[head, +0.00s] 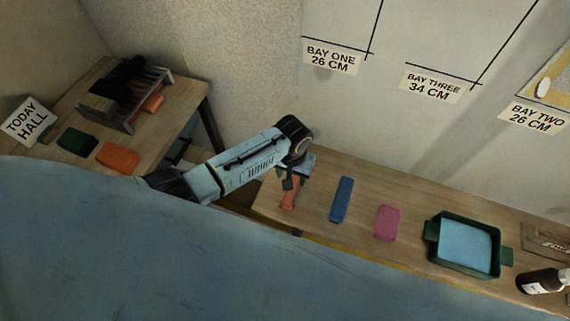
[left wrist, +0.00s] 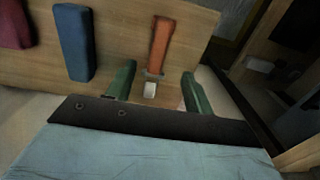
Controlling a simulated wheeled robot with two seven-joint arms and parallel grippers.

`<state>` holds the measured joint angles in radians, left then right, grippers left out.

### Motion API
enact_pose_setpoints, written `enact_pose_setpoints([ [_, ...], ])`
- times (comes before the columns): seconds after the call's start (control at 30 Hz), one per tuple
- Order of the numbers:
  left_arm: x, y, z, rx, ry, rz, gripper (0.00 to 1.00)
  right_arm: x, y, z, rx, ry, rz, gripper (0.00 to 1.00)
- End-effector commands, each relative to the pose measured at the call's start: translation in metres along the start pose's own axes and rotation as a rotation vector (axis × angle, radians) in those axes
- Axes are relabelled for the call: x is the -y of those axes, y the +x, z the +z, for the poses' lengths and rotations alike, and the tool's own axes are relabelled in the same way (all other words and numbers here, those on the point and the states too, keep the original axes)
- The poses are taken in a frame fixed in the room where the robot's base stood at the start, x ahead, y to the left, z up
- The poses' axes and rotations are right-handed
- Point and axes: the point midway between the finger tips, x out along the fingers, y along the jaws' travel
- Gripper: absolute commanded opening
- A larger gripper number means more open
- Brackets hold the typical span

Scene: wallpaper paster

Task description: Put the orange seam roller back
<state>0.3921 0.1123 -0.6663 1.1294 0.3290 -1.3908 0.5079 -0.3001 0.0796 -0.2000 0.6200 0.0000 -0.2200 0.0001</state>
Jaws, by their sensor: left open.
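The orange seam roller (head: 289,196) lies on the left end of the long wooden bench, partly hidden by my left gripper. In the left wrist view its orange handle (left wrist: 161,42) points away and its pale roller end (left wrist: 150,89) is nearest me. My left gripper (head: 291,181) reaches over it, jaws open and empty. Its two green fingers (left wrist: 159,72) appear on either side of the roller's lower end, apart from it; the height gap is unclear. A dark rack (head: 126,126) stands on the left table and holds black and orange items. My right gripper is not in view.
On the bench, a blue block (head: 341,199), a pink block (head: 387,222) and a green tray (head: 467,271) with a blue pad lie to the right. The left table carries a green block (head: 77,141) and an orange block (head: 117,158).

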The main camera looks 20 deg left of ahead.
Motion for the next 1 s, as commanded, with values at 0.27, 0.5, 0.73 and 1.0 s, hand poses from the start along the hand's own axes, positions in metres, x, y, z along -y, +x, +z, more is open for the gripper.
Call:
enact_pose_setpoints([
  [0.27, 0.000, -0.001, 0.001, 0.001, 0.000, 0.000, 0.52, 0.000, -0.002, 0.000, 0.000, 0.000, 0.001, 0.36],
  [0.5, 0.023, 0.072, 0.052, -0.007, -0.003, 0.031, 0.52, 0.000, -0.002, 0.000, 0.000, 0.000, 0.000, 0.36],
  [0.73, 0.080, 0.194, 0.213, -0.052, 0.058, 0.027, 0.52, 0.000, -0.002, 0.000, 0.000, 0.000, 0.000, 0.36],
  [1.0, 0.116, 0.234, 0.369, -0.082, 0.163, -0.004, 0.52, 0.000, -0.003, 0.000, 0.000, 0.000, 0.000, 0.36],
])
